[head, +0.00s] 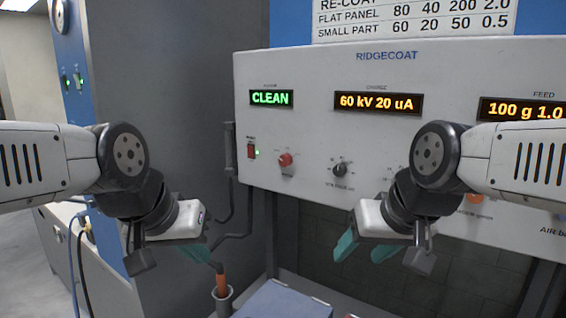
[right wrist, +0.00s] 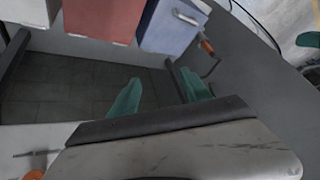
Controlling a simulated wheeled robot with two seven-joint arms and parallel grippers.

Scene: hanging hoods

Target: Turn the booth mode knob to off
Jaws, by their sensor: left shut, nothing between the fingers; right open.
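The control panel (head: 310,110) faces me with a green display reading CLEAN (head: 271,98) at its upper left. Below that display is a red knob (head: 285,160); its label is too small to read, so I cannot confirm it is the booth mode knob. A black knob (head: 340,170) sits to its right. My left gripper (head: 196,253) is shut and empty, below and left of the red knob. My right gripper (head: 366,248) is open and empty, below the panel's lower edge. Its spread teal fingers also show in the right wrist view (right wrist: 160,92). Neither gripper touches a knob.
Amber displays (head: 378,103) are further right. An orange-handled tool (head: 222,284) stands in a holder below my left gripper. A blue-grey box (head: 282,303) is low in the middle.

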